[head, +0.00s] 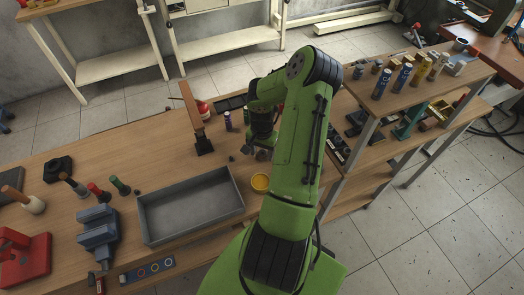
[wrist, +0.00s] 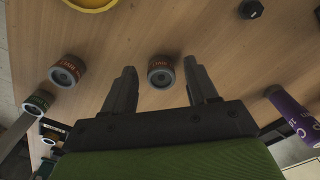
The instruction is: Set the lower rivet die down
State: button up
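In the wrist view a small round die (wrist: 161,71) with a reddish-brown lettered band and a dark recessed end sits between and beyond my fingertips. I cannot tell from the lettering which is the lower rivet die. My gripper (wrist: 161,78) is open, with a visible gap on both sides of the middle die, so neither finger touches it. In the head view, my arm largely hides the gripper, low over the bench.
A black hex piece (wrist: 250,9) lies apart on the bench. A raised shelf with several cylinders (head: 382,83) stands right of my arm.

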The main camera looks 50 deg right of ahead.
aim_at(262, 154)
notch_tip(262, 154, up, 12)
jog(key=p, duration=0.2)
jog(key=w+a+r+n+h, duration=0.25)
jog(key=a+r+n, duration=0.25)
jog(key=a+r, duration=0.4)
jog(key=a+r+n+t, duration=0.2)
jog(key=a+r+n, duration=0.1)
jog(key=a+r, duration=0.45)
jog(key=s+a+r+n+t+y, duration=0.2)
jog(key=s+a+r+n, duration=0.3)
jog(key=s+a, duration=0.6)
jog(key=a+n+t, duration=0.1)
jog(key=a+n, duration=0.1)
jog(key=a, duration=0.1)
jog(key=shift+t, duration=0.3)
jog(key=shift+r+y, duration=0.1)
jog(key=shift+y, duration=0.15)
jog(key=shift+d, duration=0.15)
